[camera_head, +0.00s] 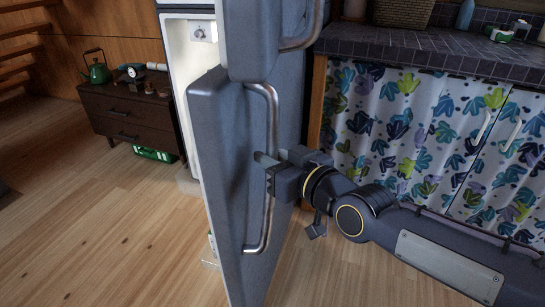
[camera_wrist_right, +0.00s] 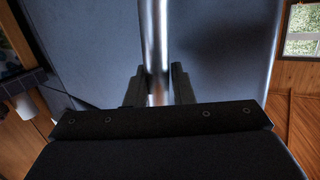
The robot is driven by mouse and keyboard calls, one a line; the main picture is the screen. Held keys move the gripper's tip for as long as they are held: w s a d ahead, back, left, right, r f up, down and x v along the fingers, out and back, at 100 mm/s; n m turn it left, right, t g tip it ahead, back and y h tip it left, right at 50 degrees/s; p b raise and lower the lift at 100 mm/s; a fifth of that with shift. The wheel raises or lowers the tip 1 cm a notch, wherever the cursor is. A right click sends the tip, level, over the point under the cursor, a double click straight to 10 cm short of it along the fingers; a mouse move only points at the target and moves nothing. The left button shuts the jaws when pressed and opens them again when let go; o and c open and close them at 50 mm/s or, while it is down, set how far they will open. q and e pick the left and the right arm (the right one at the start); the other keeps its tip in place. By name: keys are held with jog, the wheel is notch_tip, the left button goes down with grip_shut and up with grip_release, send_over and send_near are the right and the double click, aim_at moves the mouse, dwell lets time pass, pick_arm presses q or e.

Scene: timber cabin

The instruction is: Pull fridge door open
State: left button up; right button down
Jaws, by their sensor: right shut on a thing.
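The blue-grey fridge door (camera_head: 225,160) stands swung out from the pale fridge body (camera_head: 188,75), with the inside showing at its left. A long metal bar handle (camera_head: 270,215) runs upright on its face. My right gripper (camera_head: 267,168) comes in from the right and is shut on this handle near mid-height. In the right wrist view the handle (camera_wrist_right: 155,40) passes between the two fingers (camera_wrist_right: 158,85). A second door (camera_head: 262,40) with its own handle (camera_head: 305,30) is above. My left gripper is not in view.
A dark wooden cabinet (camera_head: 130,120) with a green kettle (camera_head: 97,68) is at the left. The wooden floor (camera_head: 100,220) at left front is clear.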

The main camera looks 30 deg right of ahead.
jog(key=shift+d+r, duration=0.15)
jog(key=c, duration=1.3)
grip_release()
jog(key=shift+w, duration=0.1)
jog(key=f+p+v, duration=0.1)
jog(key=p+v, duration=0.1)
jog(key=v, duration=0.5)
jog(key=shift+s+r, duration=0.4)
